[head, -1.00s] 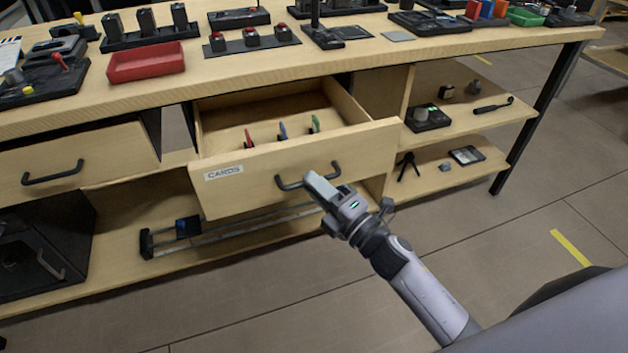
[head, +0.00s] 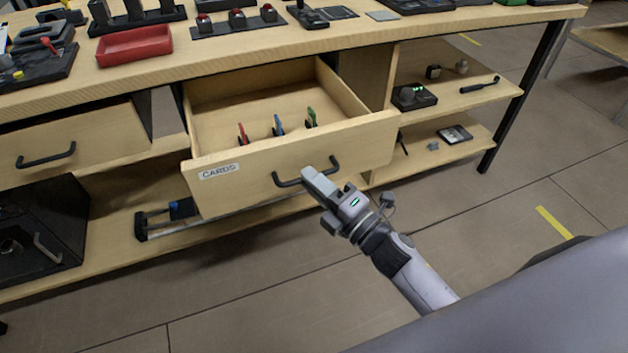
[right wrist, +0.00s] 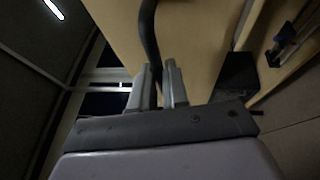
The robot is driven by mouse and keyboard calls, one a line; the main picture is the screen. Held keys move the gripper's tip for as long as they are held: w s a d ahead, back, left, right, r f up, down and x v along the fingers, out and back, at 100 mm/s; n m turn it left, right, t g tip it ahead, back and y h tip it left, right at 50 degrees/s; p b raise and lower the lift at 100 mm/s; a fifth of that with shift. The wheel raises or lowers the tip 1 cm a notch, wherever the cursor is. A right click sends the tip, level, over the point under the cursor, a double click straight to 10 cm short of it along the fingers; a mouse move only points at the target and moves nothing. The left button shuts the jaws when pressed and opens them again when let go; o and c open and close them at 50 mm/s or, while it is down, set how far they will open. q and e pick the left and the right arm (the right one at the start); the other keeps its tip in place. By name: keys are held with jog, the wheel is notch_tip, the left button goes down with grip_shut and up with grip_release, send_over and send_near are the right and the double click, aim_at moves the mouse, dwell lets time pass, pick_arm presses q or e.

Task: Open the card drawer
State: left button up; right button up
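The card drawer (head: 235,183) is a light wooden drawer with a "CARDS" label (head: 219,171) on its front, and it stands well out of the bench. Red, blue and green cards (head: 278,126) stand upright inside it. Its dark bar handle (head: 287,183) is on the front. My right gripper (head: 313,180) is at the right part of this handle. In the right wrist view the handle (right wrist: 149,35) runs between the two fingers of the gripper (right wrist: 158,88), which are closed around it. My left gripper is in neither view.
Open shelves (head: 470,97) with small items are at the right. A red tray (head: 134,47) stands on the bench top. The floor (head: 250,300) in front is clear.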

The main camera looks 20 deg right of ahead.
jog(key=shift+o, duration=1.4)
jog(key=v, duration=0.7)
jog(key=s+f+m+g+h, duration=0.7)
jog(key=s+f+m, duration=0.65)
jog(key=m, duration=0.85)
notch_tip(320, 180, up, 12)
jog(key=d+p, duration=0.1)
jog(key=p, duration=1.3)
jog(key=shift+w+d+n+g+y+p, duration=0.15)
jog(key=shift+w+n+g+y+p, duration=0.15)
jog(key=shift+g+y+p, duration=0.1)
